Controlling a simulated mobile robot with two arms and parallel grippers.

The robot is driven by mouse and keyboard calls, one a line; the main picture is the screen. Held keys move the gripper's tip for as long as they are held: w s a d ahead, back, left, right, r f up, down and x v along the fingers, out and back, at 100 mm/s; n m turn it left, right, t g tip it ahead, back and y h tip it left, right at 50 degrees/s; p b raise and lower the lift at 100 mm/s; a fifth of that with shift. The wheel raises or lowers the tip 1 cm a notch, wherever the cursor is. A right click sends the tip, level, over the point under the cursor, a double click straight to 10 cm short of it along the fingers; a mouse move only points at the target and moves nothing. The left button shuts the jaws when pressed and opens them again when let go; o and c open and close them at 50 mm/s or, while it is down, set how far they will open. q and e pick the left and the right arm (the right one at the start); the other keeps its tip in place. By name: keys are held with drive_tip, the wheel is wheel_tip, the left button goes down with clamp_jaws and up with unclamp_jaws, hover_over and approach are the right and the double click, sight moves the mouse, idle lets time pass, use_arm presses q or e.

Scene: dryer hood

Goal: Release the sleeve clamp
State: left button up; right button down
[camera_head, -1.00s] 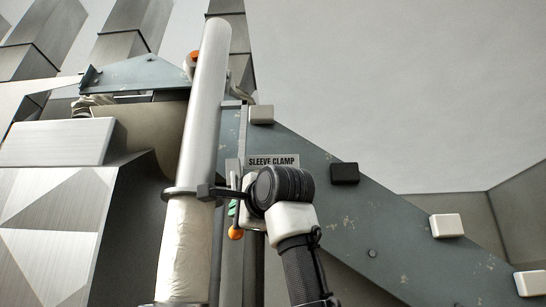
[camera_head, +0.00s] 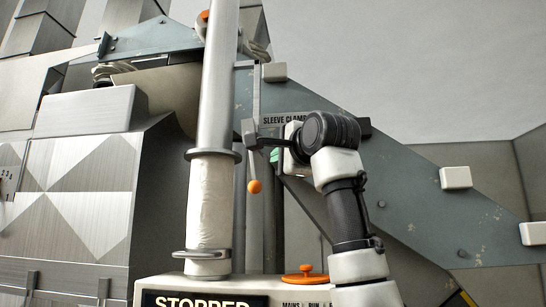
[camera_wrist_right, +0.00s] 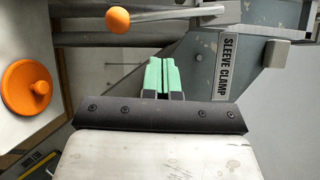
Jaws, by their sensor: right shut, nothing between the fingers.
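The "SLEEVE CLAMP" label (camera_head: 284,120) is on the grey sloping bracket, and it also shows in the right wrist view (camera_wrist_right: 225,62). An orange ball knob (camera_head: 254,186) is on the lower end of a thin rod that hangs left of the label. The same knob (camera_wrist_right: 118,19) and its rod lie at the top of the wrist view. My right gripper (camera_head: 274,155) has green fingertips. They are shut and empty, to the right of the knob and a little above it. In the wrist view the shut fingers (camera_wrist_right: 162,77) look apart from the rod. My left gripper is not in view.
A thick pale vertical pipe (camera_head: 217,90) with ring collars stands left of the rod. Small blocks (camera_head: 456,178) stick out from the bracket.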

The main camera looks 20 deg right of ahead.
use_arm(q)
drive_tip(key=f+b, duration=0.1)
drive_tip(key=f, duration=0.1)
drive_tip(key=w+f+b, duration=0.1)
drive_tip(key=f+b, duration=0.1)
use_arm(e)
drive_tip(key=s, duration=0.7)
drive_tip(key=shift+a, duration=0.15)
